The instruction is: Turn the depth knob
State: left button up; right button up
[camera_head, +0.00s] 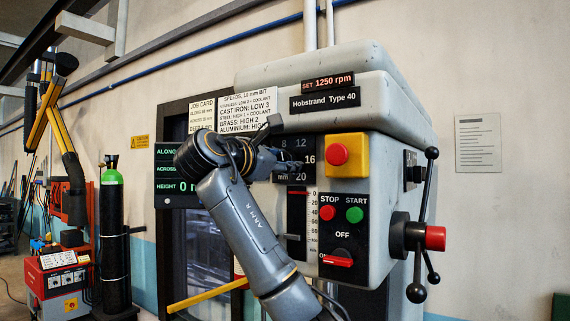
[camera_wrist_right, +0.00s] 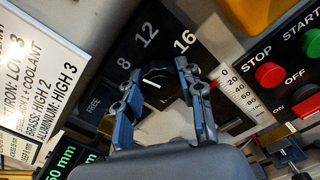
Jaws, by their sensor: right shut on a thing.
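The depth knob (camera_wrist_right: 156,80) is dark with a white mark, on a dark dial plate (camera_wrist_right: 148,45) marked 8, 12 and 16 in the right wrist view. Which number the mark points to is hard to tell. My right gripper (camera_wrist_right: 160,88) is shut on the knob, with a finger on either side. In the head view my right gripper (camera_head: 288,165) reaches the dial from the left and mostly hides the knob; 8, 12, 16 and 20 mm show around it. My left gripper is out of view.
The drill head carries a yellow box with a red button (camera_head: 338,154), a STOP/START panel (camera_head: 343,236) and a black-handled feed wheel (camera_head: 408,235). A depth scale (camera_head: 312,225) sits just below the dial. A readout (camera_head: 174,172) and cards (camera_head: 248,110) are left of it.

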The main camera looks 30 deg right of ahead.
jog(key=shift+w+f+n, duration=0.1)
jog(key=shift+f+n, duration=0.05)
jog(key=shift+n, duration=0.65)
jog(key=shift+f+n, duration=0.1)
jog(key=shift+n, duration=0.7)
jog(key=o, duration=1.2)
jog(key=shift+a, duration=0.1)
jog(key=shift+r, duration=0.1)
jog(key=v, duration=1.2)
